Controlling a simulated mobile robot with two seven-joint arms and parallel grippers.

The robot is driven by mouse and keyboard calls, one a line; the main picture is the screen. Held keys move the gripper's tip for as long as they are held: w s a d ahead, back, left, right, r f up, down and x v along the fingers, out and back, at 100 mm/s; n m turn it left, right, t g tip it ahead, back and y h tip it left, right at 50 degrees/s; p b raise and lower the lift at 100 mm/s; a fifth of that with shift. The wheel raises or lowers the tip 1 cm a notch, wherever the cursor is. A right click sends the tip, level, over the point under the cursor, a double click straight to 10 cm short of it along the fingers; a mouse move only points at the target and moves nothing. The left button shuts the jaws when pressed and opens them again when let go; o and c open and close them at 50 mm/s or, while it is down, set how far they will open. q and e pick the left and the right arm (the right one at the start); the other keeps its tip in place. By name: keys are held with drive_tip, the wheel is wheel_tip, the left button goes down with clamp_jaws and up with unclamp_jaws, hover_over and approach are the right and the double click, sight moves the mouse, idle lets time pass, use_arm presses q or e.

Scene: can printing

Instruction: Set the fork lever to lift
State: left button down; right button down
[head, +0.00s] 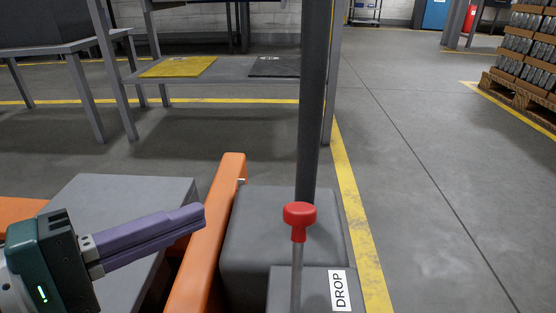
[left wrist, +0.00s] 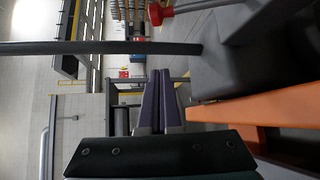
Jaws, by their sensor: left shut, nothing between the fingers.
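The fork lever (head: 299,217) is a thin grey rod with a red knob, standing in front of a dark pole in the head view. A white label reading DROP (head: 340,290) is on the grey box just right of the rod. The red knob also shows at the top of the left wrist view (left wrist: 157,13). My left gripper (head: 203,217) has purple fingers, shut and empty, pointing right at the orange bar. It is left of the knob and apart from it. In the left wrist view its fingers (left wrist: 158,75) are together. My right gripper is not seen.
An orange bar (head: 208,235) lies between my left gripper and the lever. A dark upright pole (head: 313,100) rises behind the knob. Grey blocks (head: 250,240) surround the lever base. A shelf with a yellow mat (head: 178,67) stands behind.

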sight(297, 264)
use_arm(q)
drive_tip(key=b+x, duration=0.3)
drive_tip(key=x, duration=0.7)
drive_tip(key=s, duration=0.1)
drive_tip(key=s+d+p, duration=0.1)
drive_tip(key=s, duration=0.1)
drive_tip(key=shift+s+d+r, duration=0.25)
drive_tip(key=shift+d+r, duration=0.1)
drive_tip(key=shift+r, duration=0.05)
